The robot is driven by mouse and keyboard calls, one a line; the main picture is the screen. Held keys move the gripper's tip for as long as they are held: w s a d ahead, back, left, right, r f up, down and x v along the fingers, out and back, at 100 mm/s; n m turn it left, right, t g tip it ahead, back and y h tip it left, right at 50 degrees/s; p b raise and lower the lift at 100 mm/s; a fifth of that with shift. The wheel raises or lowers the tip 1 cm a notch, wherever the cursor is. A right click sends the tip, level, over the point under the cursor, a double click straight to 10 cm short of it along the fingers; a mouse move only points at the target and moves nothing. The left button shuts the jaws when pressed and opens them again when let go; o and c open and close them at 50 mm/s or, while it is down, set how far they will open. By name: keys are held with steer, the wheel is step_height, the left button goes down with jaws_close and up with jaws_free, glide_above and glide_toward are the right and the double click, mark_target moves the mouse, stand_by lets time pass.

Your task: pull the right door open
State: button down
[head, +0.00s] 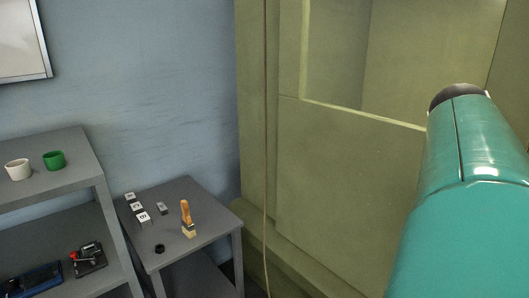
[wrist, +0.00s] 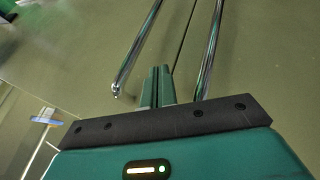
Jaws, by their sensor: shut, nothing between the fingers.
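In the wrist view, two long shiny metal bar handles stand on an olive-green surface, with a dark seam between them. The right door (wrist: 265,60) appears to be the panel right of the seam, with the right handle (wrist: 209,50) on it; its lower end is hidden behind my gripper body. The left handle (wrist: 137,48) is on the other panel. My gripper (wrist: 159,69) is shut and empty, its fingers between the two bars near the seam. I cannot tell whether they touch the surface. In the head view, the handles and my gripper are not visible.
The head view shows a large olive-green structure (head: 340,165) with a recessed panel, behind my teal arm. To the left stand a low grey table (head: 190,255) with a brush (head: 187,218) and small blocks, and a grey shelf (head: 60,150) with two cups.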

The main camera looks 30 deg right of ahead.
steer(key=s, duration=0.1)
steer(key=s+d, duration=0.1)
steer(key=s, duration=0.1)
steer(key=shift+s+d+r, duration=0.1)
steer(key=shift+d+r, duration=0.05)
steer(key=shift+r, duration=0.05)
steer(key=shift+s, duration=0.1)
